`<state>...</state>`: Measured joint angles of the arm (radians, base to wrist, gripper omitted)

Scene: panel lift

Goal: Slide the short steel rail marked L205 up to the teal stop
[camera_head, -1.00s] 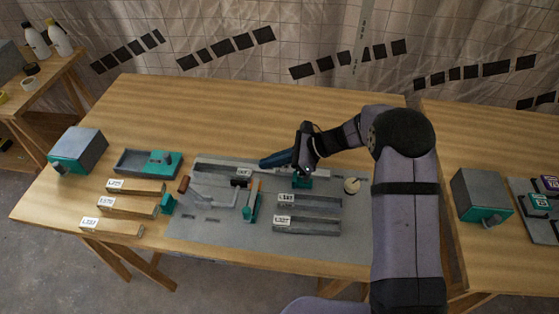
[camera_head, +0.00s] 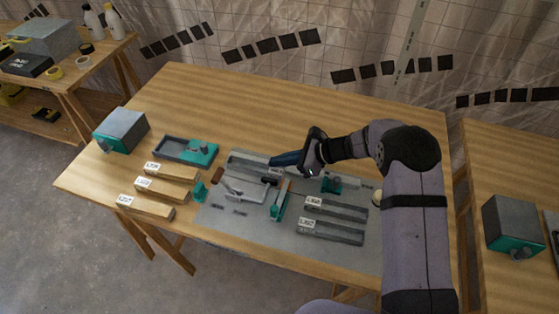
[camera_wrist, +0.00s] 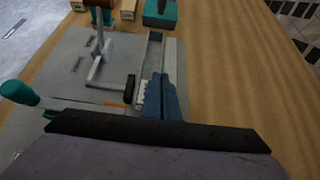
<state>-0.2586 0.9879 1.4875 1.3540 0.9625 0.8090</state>
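A long grey steel channel (camera_head: 245,164) lies along the back of the grey mat; it runs ahead of my fingers in the wrist view (camera_wrist: 156,52). My gripper (camera_head: 277,160) has its blue fingers low over this channel. In the wrist view the fingers (camera_wrist: 162,98) are close together, and a small pale label (camera_wrist: 141,94) shows beside them. I cannot read L205 on it, and the fingers cover much of the rail there. Whether they grip it is unclear. A teal block (camera_wrist: 160,12) stands near the channel's far end in the wrist view; I cannot tell whether it is the stop.
A crank-like handle (camera_head: 238,192) and a teal clamp (camera_head: 279,207) are on the mat. Two labelled steel rails (camera_head: 338,209) (camera_head: 332,233) lie front right. Labelled wooden blocks (camera_head: 172,172) and a teal-ended tray (camera_head: 176,148) sit left. The bench's back is clear.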

